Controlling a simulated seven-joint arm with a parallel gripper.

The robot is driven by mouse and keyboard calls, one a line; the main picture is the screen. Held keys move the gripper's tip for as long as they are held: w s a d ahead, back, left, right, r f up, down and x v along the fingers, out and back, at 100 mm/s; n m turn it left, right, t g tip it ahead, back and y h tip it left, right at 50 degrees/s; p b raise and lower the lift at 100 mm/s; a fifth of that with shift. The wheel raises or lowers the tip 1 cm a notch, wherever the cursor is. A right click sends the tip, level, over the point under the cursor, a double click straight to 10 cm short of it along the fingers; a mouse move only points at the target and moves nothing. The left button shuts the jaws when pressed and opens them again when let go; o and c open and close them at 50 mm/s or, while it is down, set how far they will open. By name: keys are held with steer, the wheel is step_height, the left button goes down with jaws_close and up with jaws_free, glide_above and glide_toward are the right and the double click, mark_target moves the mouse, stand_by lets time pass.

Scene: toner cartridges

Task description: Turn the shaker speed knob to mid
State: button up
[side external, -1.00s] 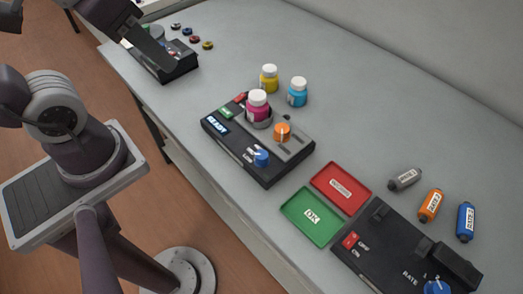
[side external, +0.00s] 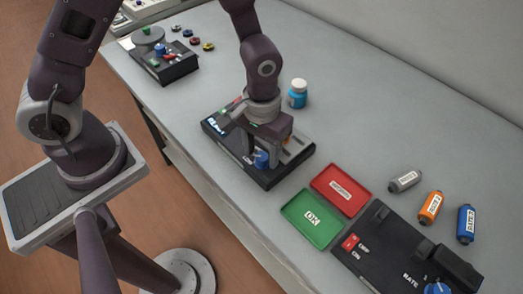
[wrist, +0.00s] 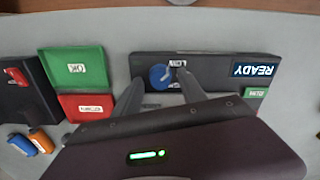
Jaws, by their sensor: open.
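The black machine (side external: 225,137) with a lit READY display (wrist: 255,71) stands mid-table. Its blue knob (side external: 262,160) is at the front side and also shows in the wrist view (wrist: 160,77), near a LOW label (wrist: 176,58). My gripper (side external: 263,158) points down over this machine, with its fingers open. In the wrist view, my fingertips (wrist: 160,80) lie on either side of the blue knob; I cannot tell whether they touch it. The orange knob and the magenta bottle on the machine are hidden behind my gripper and arm.
A green tray (side external: 298,229) and a red tray (side external: 352,181) lie to the right. Beyond are a black RATE device (side external: 376,246) and several small cartridges. A cyan bottle (side external: 298,95) stands behind the machine. Another black device (side external: 178,68) with a blue knob is at the upper left.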

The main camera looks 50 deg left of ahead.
steer(key=shift+f, duration=0.3)
jaws_close()
steer(key=shift+m, duration=0.3)
steer(key=m, duration=0.3)
steer(key=shift+m, duration=0.3)
steer(key=shift+r+m, duration=0.1)
steer(key=shift+m, duration=2.2)
jaws_free()
